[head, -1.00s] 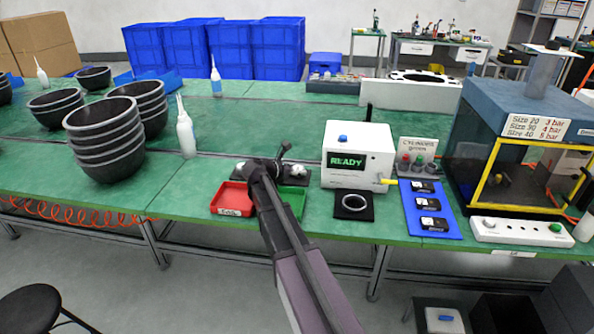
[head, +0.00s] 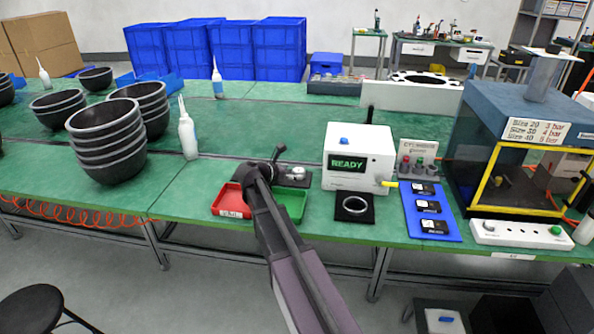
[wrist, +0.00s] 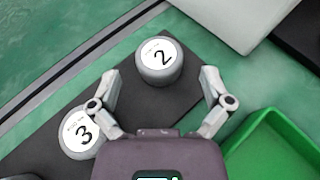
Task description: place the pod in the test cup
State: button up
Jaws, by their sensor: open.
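A grey pod with a white label marked 2 (wrist: 159,62) stands on a dark mat (wrist: 128,98) in the wrist view; in the head view it appears as a small pale round thing (head: 298,173). My gripper (wrist: 160,75) is open, with one finger on each side of this pod and no clear contact. A second pod marked 3 (wrist: 80,134) stands left of my left finger. The test cup seems to be the pale ring (head: 355,205) on a black pad before the white READY machine (head: 357,155); it looks empty. My arm hides part of the mat in the head view.
A red tray (head: 229,212) and a green tray (head: 293,203) flank my arm at the table's front; the green one (wrist: 262,125) is close to my right finger. A blue board (head: 432,235) with black modules lies right of the cup. Black bowls stand left.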

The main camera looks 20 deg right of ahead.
jog(key=p+v, duration=0.3)
jog(key=v, duration=0.8)
jog(key=shift+p, duration=0.35)
jog(key=shift+d+r+m+y+p, duration=0.2)
jog(key=shift+d+m+y+p, duration=0.15)
jog(key=shift+p, duration=0.2)
jog(key=d+r+m+y+p, duration=0.2)
jog(key=d+m+y+p, duration=0.2)
jog(key=m+p, duration=0.2)
jog(key=d+r+m+y+p, duration=0.3)
jog(key=d+m+y+p, duration=0.1)
jog(key=m+p, duration=0.2)
jog(key=d+r+m+y+p, duration=0.3)
jog(key=m+p, duration=0.3)
jog(key=m, duration=0.2)
jog(key=shift+w+d+r+g+y, duration=0.1)
jog(key=shift+d+r+g+y, duration=0.1)
jog(key=shift+d+g+y, duration=0.35)
jog(key=shift+a+f, duration=0.1)
jog(key=shift+a, duration=0.05)
jog(key=b, duration=0.8)
send_over(299, 170)
jog(key=s, duration=0.1)
jog(key=f, duration=0.8)
jog(key=shift+s, duration=0.2)
